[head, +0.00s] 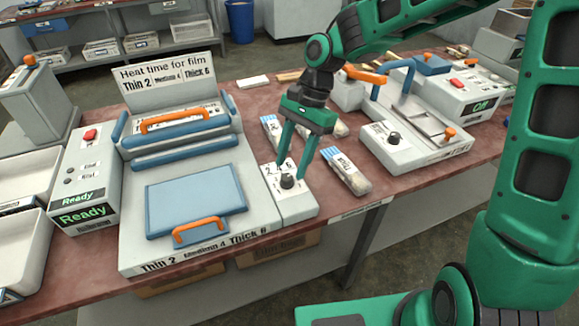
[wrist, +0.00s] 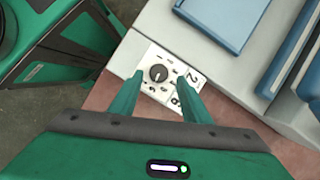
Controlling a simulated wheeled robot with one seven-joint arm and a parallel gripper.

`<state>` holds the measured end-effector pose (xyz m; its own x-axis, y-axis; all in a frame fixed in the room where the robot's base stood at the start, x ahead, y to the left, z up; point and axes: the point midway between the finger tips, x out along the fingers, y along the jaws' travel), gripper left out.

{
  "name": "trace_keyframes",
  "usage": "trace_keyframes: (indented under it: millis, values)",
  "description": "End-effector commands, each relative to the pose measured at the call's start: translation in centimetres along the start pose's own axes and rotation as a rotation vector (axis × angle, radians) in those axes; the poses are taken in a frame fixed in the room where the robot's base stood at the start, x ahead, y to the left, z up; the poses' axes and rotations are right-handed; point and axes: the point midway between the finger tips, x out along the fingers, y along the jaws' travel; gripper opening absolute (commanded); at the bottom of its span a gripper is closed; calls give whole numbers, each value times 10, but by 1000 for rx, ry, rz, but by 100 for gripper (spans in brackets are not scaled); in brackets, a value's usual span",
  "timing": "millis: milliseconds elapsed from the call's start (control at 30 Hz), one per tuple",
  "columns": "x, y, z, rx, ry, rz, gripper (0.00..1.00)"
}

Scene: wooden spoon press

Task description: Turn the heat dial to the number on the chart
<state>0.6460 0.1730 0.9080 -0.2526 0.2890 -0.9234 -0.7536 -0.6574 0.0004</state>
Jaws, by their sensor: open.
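The heat dial (head: 287,181) is a small black knob on a white panel at the front right of the press. It also shows in the wrist view (wrist: 158,73), with printed numbers around it. A 2 and a 6 are legible; I cannot tell where its pointer stands. My gripper (head: 291,171) points down over the panel. In the wrist view its fingertips (wrist: 160,78) are apart, one on either side of the dial, with no clear contact. The chart (head: 166,77) stands upright on the press and reads Thin 2, Medium 4, Thick 6.
The press (head: 135,225) has a blue plate (head: 195,188) and an orange handle (head: 200,232). A labelled film pack (head: 346,173) lies right of the dial. A second machine with another black knob (head: 394,138) stands farther right. A box (head: 84,190) at left shows Ready.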

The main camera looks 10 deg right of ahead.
Motion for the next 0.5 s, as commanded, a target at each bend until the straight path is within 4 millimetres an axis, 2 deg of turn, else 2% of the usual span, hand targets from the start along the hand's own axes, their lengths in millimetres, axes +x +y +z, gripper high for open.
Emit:
trace_keyframes:
  millis: [200,333,500]
  values:
    - [-43,-2,-2,2,2,-5,43]
    - [-63,-2,-2,1,1,-3,43]
    - [-77,-2,-1,0,0,-2,43]
